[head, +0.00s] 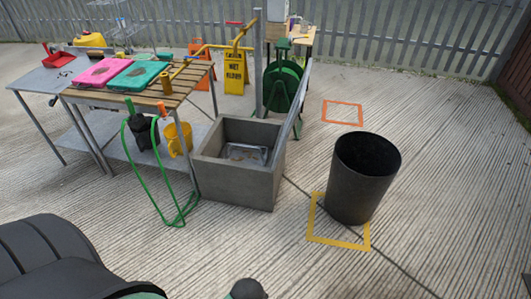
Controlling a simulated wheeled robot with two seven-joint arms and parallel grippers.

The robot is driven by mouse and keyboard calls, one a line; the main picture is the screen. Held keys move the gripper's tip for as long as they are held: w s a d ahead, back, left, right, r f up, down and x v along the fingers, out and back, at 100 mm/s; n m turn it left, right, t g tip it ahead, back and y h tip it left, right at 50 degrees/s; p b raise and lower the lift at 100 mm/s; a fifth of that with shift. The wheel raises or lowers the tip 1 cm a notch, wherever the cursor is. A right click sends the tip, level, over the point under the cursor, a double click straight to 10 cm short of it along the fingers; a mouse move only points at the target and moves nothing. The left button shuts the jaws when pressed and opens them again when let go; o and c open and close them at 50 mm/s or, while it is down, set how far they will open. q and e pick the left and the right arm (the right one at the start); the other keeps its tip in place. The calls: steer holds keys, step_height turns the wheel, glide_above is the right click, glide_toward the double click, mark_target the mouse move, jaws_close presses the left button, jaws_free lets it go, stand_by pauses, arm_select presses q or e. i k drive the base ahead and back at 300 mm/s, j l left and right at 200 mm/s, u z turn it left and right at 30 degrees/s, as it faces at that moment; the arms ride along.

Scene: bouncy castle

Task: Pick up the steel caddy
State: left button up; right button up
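I cannot pick out a steel caddy for certain. A grey, metallic, tray-like thing (245,153) lies at the bottom of the concrete trough (236,185) in the middle of the head view. It is small and partly shaded, so I cannot tell whether it is the caddy. Neither of my grippers shows in the head view.
A slatted table (155,97) holds pink (101,71) and green (139,74) pads. A black bin (361,178) stands right of the trough, by a yellow floor square (340,243). The right-hand concrete floor is open.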

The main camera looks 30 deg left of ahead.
mark_target(235, 154)
steer(key=i+j, duration=0.2)
steer(key=j, duration=0.15)
steer(key=i+j, duration=0.2)
steer(key=j, duration=0.15)
steer(key=i+j, duration=0.25)
steer(key=j, duration=0.1)
